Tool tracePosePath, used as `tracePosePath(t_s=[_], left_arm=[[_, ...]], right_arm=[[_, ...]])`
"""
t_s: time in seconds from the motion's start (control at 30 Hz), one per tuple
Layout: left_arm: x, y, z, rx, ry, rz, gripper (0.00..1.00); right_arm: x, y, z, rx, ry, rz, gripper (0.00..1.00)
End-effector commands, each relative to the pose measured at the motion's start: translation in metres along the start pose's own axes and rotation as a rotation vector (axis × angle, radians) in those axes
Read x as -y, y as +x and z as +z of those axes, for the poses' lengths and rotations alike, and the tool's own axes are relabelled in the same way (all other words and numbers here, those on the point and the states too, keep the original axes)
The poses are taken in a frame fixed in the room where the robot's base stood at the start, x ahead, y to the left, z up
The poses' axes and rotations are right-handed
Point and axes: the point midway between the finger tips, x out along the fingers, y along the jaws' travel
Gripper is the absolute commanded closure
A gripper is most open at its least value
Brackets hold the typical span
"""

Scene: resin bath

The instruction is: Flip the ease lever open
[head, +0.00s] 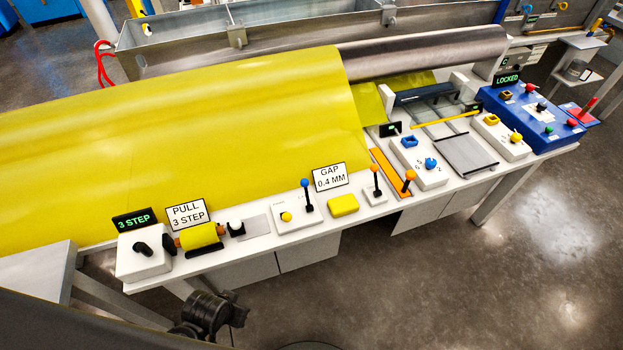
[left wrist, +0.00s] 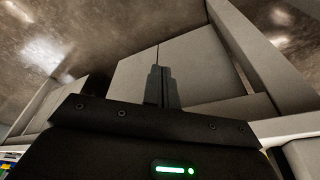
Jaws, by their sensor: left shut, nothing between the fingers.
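No lever carries a readable "ease" label, so I cannot tell which one it is. In the head view, upright levers stand on the bench: a blue-knobbed one (head: 305,186), an orange-knobbed one (head: 375,172) and another orange-knobbed one (head: 408,177). A red-handled lever (head: 589,104) leans at the far right end. My left gripper (left wrist: 160,74) is shut and empty in the left wrist view, with grey panels beyond it. Its dark wrist shows at the head view's bottom, below and in front of the bench, apart from the levers. My right gripper is out of view.
A "GAP 0.4 MM" sign (head: 330,178) and a yellow sheet (head: 180,130) lie behind. The floor in front is clear.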

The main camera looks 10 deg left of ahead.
Motion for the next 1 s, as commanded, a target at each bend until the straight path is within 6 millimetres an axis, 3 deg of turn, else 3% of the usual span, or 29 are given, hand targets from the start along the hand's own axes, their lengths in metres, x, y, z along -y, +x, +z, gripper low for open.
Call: tracePosePath(t_s=[0.27, 0.4, 0.5, 0.6, 0.73, 0.87, 1.0], left_arm=[[-0.004, 0.101, 0.048, 0.051, 0.007, 0.006, 1.0], [-0.008, 0.163, 0.103, 0.089, 0.014, 0.011, 1.0], [-0.01, 0.196, 0.149, 0.113, 0.02, 0.013, 1.0], [-0.01, 0.215, 0.191, 0.134, 0.025, 0.015, 1.0], [-0.01, 0.226, 0.232, 0.151, 0.03, 0.017, 1.0], [-0.01, 0.229, 0.254, 0.16, 0.034, 0.017, 1.0], [-0.01, 0.229, 0.262, 0.162, 0.035, 0.017, 1.0]], right_arm=[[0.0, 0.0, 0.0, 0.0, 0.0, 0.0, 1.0], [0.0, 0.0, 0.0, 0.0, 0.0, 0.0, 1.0], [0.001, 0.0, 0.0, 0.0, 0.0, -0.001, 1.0], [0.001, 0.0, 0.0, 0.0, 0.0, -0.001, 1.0], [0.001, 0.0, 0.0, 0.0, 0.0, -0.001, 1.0], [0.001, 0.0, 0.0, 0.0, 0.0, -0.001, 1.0], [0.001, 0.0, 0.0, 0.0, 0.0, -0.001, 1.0]])
